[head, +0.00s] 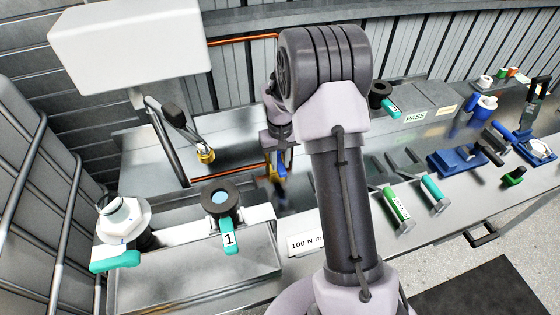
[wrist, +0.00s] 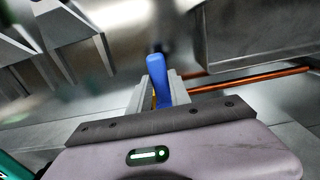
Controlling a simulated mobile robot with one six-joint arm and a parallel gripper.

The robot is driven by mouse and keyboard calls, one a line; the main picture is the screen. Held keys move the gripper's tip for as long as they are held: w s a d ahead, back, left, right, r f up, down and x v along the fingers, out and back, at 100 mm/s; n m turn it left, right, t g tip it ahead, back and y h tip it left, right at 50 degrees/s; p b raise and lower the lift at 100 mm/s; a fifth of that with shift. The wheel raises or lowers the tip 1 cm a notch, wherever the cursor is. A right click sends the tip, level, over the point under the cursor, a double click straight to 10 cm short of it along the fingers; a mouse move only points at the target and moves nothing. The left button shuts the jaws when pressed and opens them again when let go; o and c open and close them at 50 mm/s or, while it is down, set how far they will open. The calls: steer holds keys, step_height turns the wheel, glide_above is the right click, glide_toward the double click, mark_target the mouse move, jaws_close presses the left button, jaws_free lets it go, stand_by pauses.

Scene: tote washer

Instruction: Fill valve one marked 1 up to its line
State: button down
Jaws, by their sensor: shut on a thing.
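Valve one (head: 219,201) has a dark round body with a pale blue-grey open centre. Its teal handle (head: 229,236) carries a label marked 1. It sits on the bracket over the metal basin at the left in the head view; no fill line can be made out. My gripper (head: 277,165) is to the right of the valve and behind it, apart from it. It is shut on a blue handle (wrist: 157,72), which stands up between the two fingers in the wrist view. What the handle joins is mostly hidden; a bit of yellow shows below it in the head view.
A brass-tipped spout (head: 206,156) hangs under the white tank (head: 133,42), behind valve one. A white-topped valve (head: 123,219) stands left of it. Copper pipe (wrist: 250,79) runs beside my gripper. Teal and green handled parts and a PASS block (head: 415,104) lie right.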

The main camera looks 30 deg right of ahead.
steer(key=shift+d, duration=0.1)
steer(key=shift+d+r+n+p, duration=0.15)
steer(key=shift+d+n+p, duration=0.05)
steer(key=shift+n+p, duration=0.35)
steer(key=shift+d+n, duration=0.3)
steer(key=shift+n, duration=0.35)
steer(key=c, duration=1.2)
jaws_free()
step_height(320, 180, up, 17)
steer(key=p, duration=0.4)
